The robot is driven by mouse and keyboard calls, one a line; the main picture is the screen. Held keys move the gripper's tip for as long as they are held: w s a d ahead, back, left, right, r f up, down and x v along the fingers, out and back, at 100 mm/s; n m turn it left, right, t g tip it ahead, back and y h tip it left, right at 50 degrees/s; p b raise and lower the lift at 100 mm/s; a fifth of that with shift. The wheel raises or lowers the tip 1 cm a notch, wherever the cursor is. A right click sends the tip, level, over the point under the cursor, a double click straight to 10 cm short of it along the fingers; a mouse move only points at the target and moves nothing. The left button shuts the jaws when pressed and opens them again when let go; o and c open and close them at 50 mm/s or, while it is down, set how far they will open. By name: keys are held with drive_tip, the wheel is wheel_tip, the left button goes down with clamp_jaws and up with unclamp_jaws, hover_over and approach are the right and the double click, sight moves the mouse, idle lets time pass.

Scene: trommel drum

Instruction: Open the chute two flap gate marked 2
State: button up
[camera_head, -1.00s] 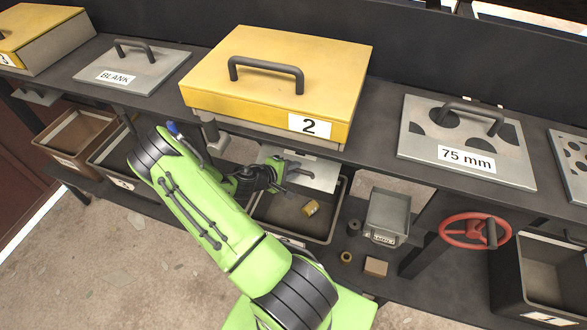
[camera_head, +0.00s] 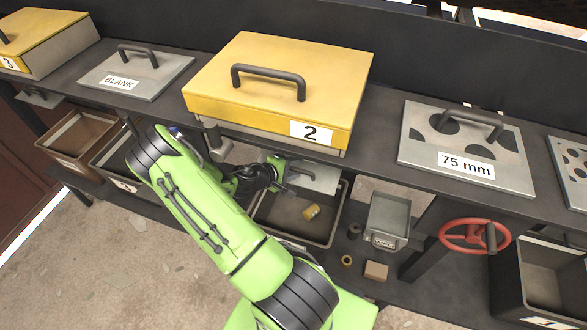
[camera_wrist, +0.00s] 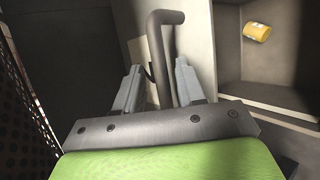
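The yellow-lidded box marked 2 (camera_head: 280,85) sits on the bench at top centre. Below it, a pale grey flap plate (camera_head: 318,178) shows under the bench edge, partly hidden by my gripper (camera_head: 288,181). In the wrist view, a dark bent handle bar (camera_wrist: 158,50) stands in front of a pale panel (camera_wrist: 197,42). My gripper (camera_wrist: 160,85) has its two grey fingers apart, one on each side of the bar. I see gaps, so the fingers do not look closed on it. The plate's marking is not visible.
An open bin (camera_head: 267,228) with a yellow cylinder (camera_head: 311,212) lies below the gripper. A small grey tray (camera_head: 388,220), a red handwheel (camera_head: 474,236) and a dark bin (camera_head: 515,285) are to the right.

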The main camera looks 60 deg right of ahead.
drive_tip(key=v, duration=1.5)
drive_tip(key=shift+a+r+p, duration=0.15)
drive_tip(key=shift+a+p, duration=0.15)
drive_tip(key=shift+a, duration=0.05)
